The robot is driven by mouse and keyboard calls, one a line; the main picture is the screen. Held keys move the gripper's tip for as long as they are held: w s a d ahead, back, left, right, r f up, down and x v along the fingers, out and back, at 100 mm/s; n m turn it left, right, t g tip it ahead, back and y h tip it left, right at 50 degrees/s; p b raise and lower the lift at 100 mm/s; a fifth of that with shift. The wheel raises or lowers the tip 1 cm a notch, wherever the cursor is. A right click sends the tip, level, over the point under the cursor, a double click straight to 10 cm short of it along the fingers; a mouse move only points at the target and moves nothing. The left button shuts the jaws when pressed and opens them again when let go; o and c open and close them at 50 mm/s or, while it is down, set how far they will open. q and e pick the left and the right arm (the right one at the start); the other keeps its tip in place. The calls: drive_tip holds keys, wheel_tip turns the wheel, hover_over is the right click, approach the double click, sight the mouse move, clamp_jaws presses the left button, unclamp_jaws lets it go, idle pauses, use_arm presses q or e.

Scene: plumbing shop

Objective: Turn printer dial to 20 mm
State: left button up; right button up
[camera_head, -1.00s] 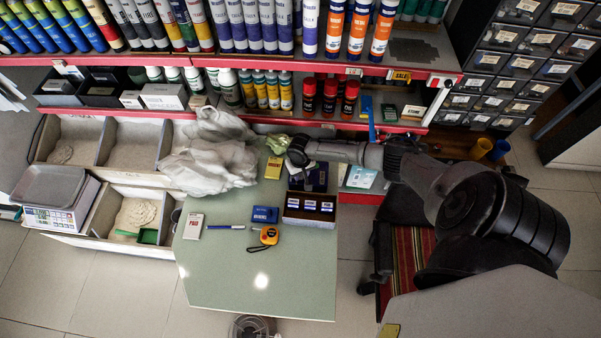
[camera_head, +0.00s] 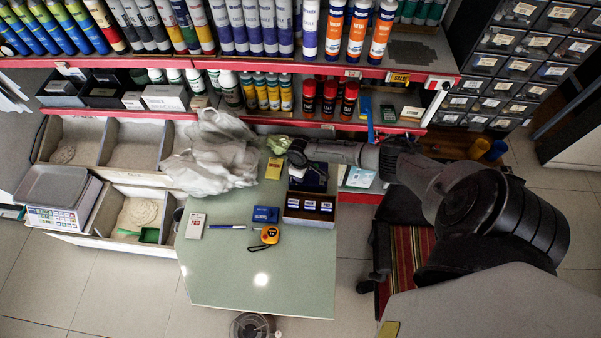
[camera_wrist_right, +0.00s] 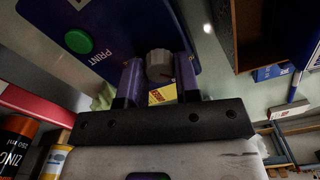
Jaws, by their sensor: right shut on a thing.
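The blue printer (camera_head: 314,178) sits at the back right of the green table, partly hidden under my right gripper (camera_head: 297,152). In the right wrist view the printer (camera_wrist_right: 118,22) shows a green button marked PRINT (camera_wrist_right: 78,41) and a grey dial (camera_wrist_right: 158,64). The fingers of my right gripper (camera_wrist_right: 158,82) stand on both sides of the dial and are shut on it. The dial's scale and pointer cannot be read. My left gripper is not in view.
A dark box with white-labelled items (camera_head: 309,208) stands in front of the printer. A blue box (camera_head: 265,214), a tape measure (camera_head: 269,235) and a crumpled white bag (camera_head: 215,155) lie to its left. Shelves (camera_head: 350,128) rise behind. The table's front (camera_head: 260,295) is clear.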

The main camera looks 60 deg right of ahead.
drive_tip(key=shift+n, duration=1.9)
drive_tip(key=o, duration=0.9)
drive_tip(key=shift+o, duration=0.2)
drive_tip(key=shift+r, duration=0.45)
wheel_tip(320, 180, up, 13)
drive_tip(key=p, duration=0.1)
drive_tip(key=shift+p, duration=0.35)
